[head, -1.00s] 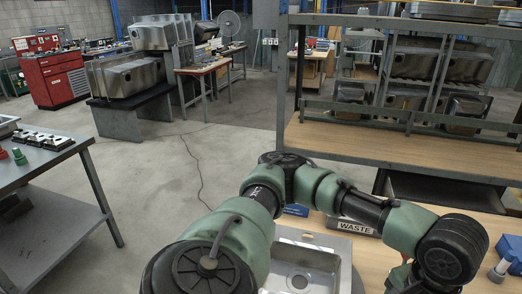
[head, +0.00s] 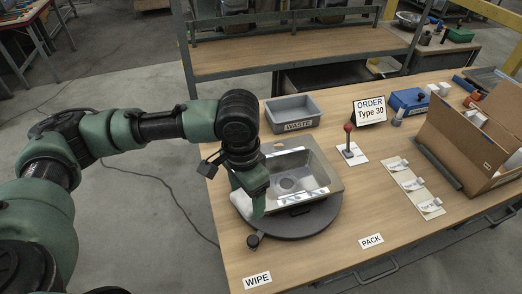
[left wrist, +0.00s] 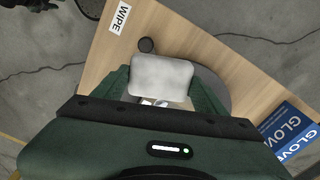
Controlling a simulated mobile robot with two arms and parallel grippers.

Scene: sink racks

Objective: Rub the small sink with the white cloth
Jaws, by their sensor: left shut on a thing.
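The small steel sink (head: 318,172) lies on a round dark turntable (head: 318,222) on the wooden bench. Its bowl and drain face up. My left gripper (head: 250,200) points down over the sink's left edge. It is shut on the white cloth (left wrist: 161,76), which shows between the two green fingers in the left wrist view. In the head view the gripper mostly hides the cloth. I cannot tell whether the cloth touches the sink.
A grey WASTE bin (head: 293,113) stands behind the sink. A red-knobbed lever (head: 348,140) and an ORDER sign (head: 369,110) are to its right. A cardboard box (head: 462,140) stands at the far right. The bench front near the WIPE label (head: 257,280) is clear.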

